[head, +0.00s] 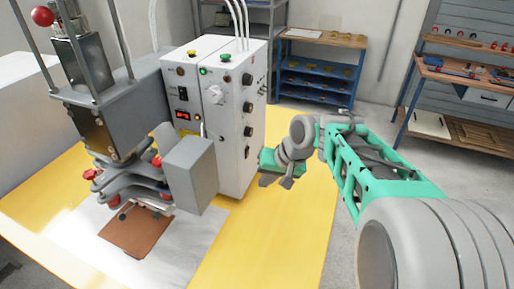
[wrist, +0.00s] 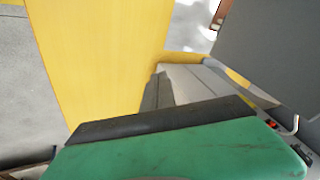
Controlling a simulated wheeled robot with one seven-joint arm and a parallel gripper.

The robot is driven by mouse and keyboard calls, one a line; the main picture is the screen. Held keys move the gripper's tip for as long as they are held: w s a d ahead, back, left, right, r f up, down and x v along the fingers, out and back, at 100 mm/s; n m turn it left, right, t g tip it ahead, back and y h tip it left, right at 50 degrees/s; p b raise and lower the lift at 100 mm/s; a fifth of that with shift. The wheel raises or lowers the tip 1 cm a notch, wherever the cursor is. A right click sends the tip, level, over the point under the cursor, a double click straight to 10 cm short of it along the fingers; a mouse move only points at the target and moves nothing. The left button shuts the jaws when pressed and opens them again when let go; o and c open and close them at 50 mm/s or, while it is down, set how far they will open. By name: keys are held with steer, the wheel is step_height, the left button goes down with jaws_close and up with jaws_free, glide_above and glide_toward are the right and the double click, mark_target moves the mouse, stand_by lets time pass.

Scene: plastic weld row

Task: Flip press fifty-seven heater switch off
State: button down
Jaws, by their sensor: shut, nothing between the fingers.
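The press (head: 85,85) stands on a yellow table at the left in the head view. Beside it is a white control box (head: 212,120). Its front carries a black rocker switch (head: 182,94) and a red-lit element (head: 183,116) below it. I cannot read labels, so which one is the heater switch or which press is fifty-seven is unclear. My gripper (head: 268,181) is shut and empty, to the right of the box, over the table and apart from the switches. In the wrist view its dark fingers (wrist: 157,92) show beyond the green housing.
A grey block (head: 190,175) sticks out in front of the box's lower front. Knobs (head: 250,130) line the box's right side. The yellow table (head: 265,240) is bare at the right front. A blue shelf bench (head: 318,75) stands behind.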

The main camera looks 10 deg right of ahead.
steer(key=w+d+m+t+y+p, duration=0.1)
steer(key=w+d+m+t+y, duration=0.2)
steer(key=w+d, duration=0.7)
steer(key=d+m+y, duration=0.2)
steer(key=y, duration=0.2)
steer(key=shift+d+y+p, duration=0.25)
steer(key=shift+y+p, duration=0.05)
steer(key=shift+r, duration=0.1)
steer(key=p, duration=0.3)
glide_toward(248, 153)
steer(key=x, duration=0.6)
steer(key=shift+w, duration=0.3)
steer(key=shift+r, duration=0.2)
